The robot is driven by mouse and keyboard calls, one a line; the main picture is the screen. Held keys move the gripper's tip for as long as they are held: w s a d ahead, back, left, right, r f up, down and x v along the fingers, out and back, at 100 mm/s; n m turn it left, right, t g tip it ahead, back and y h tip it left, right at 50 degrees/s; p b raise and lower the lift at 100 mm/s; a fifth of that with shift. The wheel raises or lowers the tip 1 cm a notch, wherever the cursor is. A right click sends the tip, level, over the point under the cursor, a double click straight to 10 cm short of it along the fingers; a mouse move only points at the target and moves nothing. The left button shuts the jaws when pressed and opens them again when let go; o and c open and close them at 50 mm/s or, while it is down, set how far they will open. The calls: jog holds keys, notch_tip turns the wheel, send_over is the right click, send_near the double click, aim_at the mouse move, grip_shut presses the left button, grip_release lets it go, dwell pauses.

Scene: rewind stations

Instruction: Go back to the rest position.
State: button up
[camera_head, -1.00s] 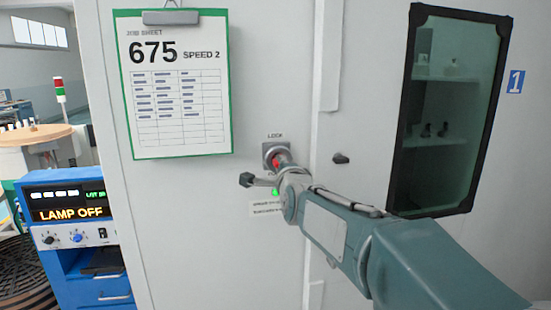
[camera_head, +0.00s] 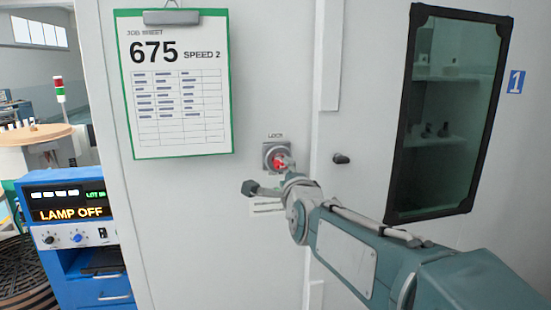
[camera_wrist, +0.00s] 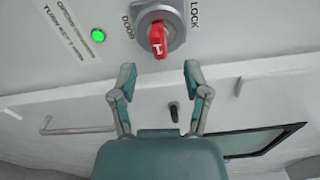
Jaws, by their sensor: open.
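My gripper (camera_head: 269,178) is open and empty, just in front of a white cabinet wall. In the wrist view its two fingers (camera_wrist: 160,74) stand apart. A red lock key (camera_wrist: 158,38) sits in a round grey lock plate marked DOOR and LOCK, beyond the fingertips and apart from them. In the head view the red key (camera_head: 280,161) shows just above the gripper. A small green light (camera_wrist: 98,36) glows beside the lock in the wrist view; in the head view it is hidden behind the gripper.
A job sheet (camera_head: 175,85) reading 675, SPEED 2 hangs at upper left. A dark-framed glass window (camera_head: 447,115) is at right, with a dark knob (camera_head: 341,159) left of it. A blue console (camera_head: 75,225) reading LAMP OFF stands at far left.

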jog(key=s+d+f+n+g+h, duration=0.1)
jog(key=s+d+f+n+g, duration=0.3)
jog(key=s, duration=0.7)
jog(key=s+d+f+n+g+h, duration=0.2)
jog(key=s+d+f+n+g, duration=0.2)
jog(key=s+d+f+n, duration=0.3)
jog(key=s+d+f+n+g+h, duration=0.1)
jog(key=s+d+f+n+g, duration=0.2)
jog(key=s, duration=1.1)
jog(key=d+f+n, duration=0.2)
jog(key=d+f, duration=0.1)
jog(key=f, duration=0.2)
jog(key=shift+s+f+n+g+h, duration=0.3)
jog(key=shift+s+g, duration=0.05)
jog(key=shift+g, duration=0.05)
